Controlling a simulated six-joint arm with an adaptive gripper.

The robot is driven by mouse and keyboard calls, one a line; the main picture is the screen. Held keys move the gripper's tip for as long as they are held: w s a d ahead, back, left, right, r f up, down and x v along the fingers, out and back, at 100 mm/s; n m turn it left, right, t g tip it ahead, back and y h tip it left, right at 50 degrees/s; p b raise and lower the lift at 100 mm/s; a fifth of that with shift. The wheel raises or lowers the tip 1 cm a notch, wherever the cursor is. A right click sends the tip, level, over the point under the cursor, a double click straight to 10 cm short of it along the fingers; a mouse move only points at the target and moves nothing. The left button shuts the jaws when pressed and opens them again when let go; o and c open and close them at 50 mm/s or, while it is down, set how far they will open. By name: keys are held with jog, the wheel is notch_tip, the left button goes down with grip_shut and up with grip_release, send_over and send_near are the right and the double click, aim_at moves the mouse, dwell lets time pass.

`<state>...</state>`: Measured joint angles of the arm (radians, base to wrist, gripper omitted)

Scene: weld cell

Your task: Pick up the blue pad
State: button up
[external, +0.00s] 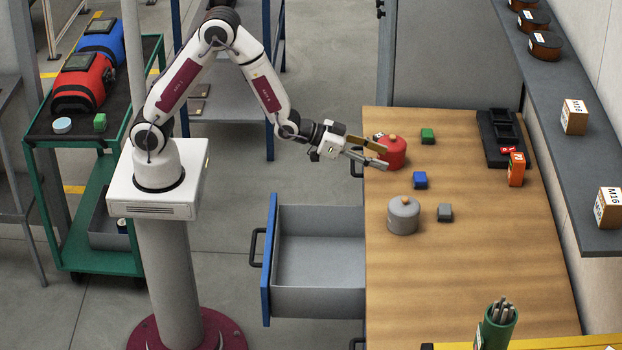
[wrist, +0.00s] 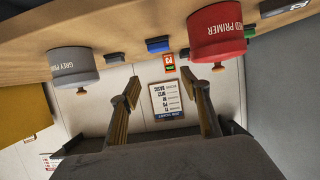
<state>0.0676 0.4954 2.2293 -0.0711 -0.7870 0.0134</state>
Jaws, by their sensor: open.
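The blue pad (external: 420,180) is a small blue block on the wooden table, between the red pot and the grey pot. It also shows in the wrist view (wrist: 158,44), near the top middle. My gripper (external: 383,154) is open and empty at the table's left edge, by the red pot (external: 391,153) and left of the blue pad. In the wrist view both fingers (wrist: 167,79) are spread apart with nothing between them. In the external view one finger overlaps the red pot; I cannot tell whether they touch.
A grey pot (external: 403,216) and a grey block (external: 445,212) stand nearer the front. A green block (external: 427,136) lies behind. A black tray (external: 484,123) and an orange box (external: 516,169) are at the right. An open drawer (external: 318,217) sticks out left. The table's front middle is clear.

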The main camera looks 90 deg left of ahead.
jog(key=t, duration=0.1)
send_near(414, 178)
jog(key=shift+w+d, duration=0.25)
jog(key=shift+w, duration=0.15)
jog(key=shift+w+f+t, duration=0.25)
jog(key=shift+f+t, duration=0.25)
jog(key=shift+f, duration=0.4)
jog(key=shift+w+f, duration=0.2)
jog(key=shift+w, duration=1.1)
jog(key=shift+w+a, duration=0.15)
jog(key=shift+w, duration=1.45)
jog(key=shift+w+f, duration=0.2)
jog(key=shift+w, duration=0.75)
